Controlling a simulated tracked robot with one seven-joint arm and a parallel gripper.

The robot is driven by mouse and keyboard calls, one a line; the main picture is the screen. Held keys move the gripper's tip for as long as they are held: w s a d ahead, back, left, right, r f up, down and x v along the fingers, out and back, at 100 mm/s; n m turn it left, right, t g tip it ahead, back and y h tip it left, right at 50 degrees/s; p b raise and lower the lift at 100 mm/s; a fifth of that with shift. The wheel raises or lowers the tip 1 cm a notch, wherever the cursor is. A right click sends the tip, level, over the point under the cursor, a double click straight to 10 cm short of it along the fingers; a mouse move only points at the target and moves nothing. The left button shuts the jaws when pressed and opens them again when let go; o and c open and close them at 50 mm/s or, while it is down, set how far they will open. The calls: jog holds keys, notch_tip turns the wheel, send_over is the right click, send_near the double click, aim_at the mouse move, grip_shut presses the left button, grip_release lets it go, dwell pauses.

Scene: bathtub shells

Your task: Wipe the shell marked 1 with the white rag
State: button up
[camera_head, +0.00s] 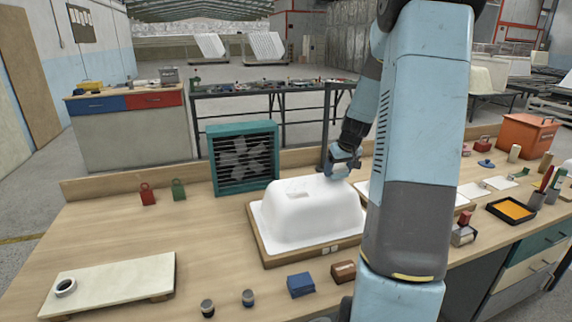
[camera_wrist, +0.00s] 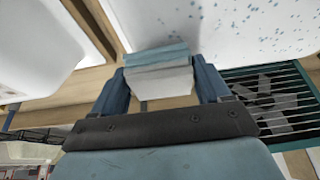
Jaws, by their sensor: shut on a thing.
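A white upturned shell (camera_head: 300,215) stands on a wooden base at the middle of the bench. Small pale tags sit on the base's front edge, but I cannot read a number. In the wrist view, the white surface (camera_wrist: 235,28) beyond my gripper carries scattered blue specks. My gripper (camera_head: 343,162) is at the shell's right far end, partly behind my arm. It is shut on a folded cloth, the white rag (camera_wrist: 160,82), whose upper part looks pale blue. The rag is at or close to the speckled surface; I cannot tell whether it touches.
A green-framed fan (camera_head: 243,158) stands behind the shell to the left. Another white shell (camera_wrist: 38,45) is at the left in the wrist view. A blue block (camera_head: 300,285) and brown block (camera_head: 343,271) lie in front. The bench's left middle is clear.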

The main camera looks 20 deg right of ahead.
aim_at(338, 167)
jog(key=shift+a+r, duration=0.15)
jog(key=shift+r, duration=3.5)
